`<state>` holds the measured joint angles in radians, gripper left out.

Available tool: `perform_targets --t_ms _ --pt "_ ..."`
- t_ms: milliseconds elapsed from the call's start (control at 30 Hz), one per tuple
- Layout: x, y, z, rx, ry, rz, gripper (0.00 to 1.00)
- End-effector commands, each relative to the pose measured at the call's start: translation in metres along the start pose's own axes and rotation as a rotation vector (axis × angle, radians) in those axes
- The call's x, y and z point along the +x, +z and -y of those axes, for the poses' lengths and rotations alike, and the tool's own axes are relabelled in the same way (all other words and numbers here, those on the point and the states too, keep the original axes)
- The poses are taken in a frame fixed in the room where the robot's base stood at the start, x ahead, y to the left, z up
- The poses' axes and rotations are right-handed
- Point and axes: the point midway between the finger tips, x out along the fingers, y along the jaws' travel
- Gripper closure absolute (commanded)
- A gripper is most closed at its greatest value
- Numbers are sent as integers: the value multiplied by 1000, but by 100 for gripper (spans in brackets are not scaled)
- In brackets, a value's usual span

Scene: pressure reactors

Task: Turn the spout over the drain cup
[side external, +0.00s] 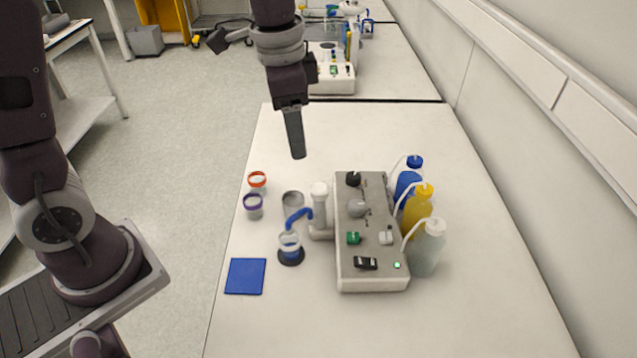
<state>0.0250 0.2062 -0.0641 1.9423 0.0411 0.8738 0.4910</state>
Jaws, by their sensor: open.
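The blue spout (297,215) curves out from a white column (320,205) at the left side of the grey reactor box. Its tip points down over a clear cup with blue liquid (290,245), which stands on a black round base. A grey cup (292,203), perhaps the drain cup, stands just behind the spout and left of the column. My gripper (296,150) is open and empty, pointing down behind the cups and apart from everything. It shows nearly edge-on, so the gap between its fingers is hidden.
The reactor box (372,262) carries several knobs and switches. Blue, yellow and clear bottles (418,210) with tubes stand at its right. Cups with orange (257,181) and purple (253,206) rims stand near the left table edge. A blue mat (245,276) lies in front.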

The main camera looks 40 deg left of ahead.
Motion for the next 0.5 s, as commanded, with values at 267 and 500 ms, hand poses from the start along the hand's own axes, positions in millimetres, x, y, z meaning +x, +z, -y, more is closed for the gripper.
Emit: perform_targets --t_ms 267,500 --pt "78 -37 9 184 84 89 44" --pt "121 -32 6 185 87 92 44"
